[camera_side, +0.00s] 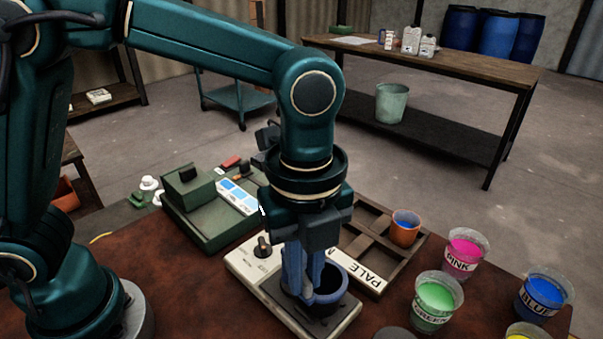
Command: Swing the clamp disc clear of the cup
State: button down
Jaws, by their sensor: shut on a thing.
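A dark blue cup (345,283) stands on the dark plate of a pale stirrer unit (265,275) at the lower middle. My gripper (308,284) points straight down at the cup's left side. Its blue fingers are shut at the cup's near-left wall, which appears to be between them. The fingers and the gripper body hide part of the cup and its opening. I cannot make out a clamp disc apart from the gripper and the cup.
Pink (463,256), green (437,302) and blue (543,300) paint cups stand at right. A green machine (205,225) stands at back left. Bare table lies left of the stirrer.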

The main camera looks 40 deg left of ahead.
jog(key=s+a+m, duration=0.2)
jog(key=a+m, duration=0.5)
jog(key=m, duration=0.8)
jog(key=shift+s+a, duration=0.4)
jog(key=shift+r+m, duration=0.1)
jog(key=shift+m, duration=0.2)
jog(key=c, duration=0.9)
grip_release()
jog(key=shift+r, duration=2.55)
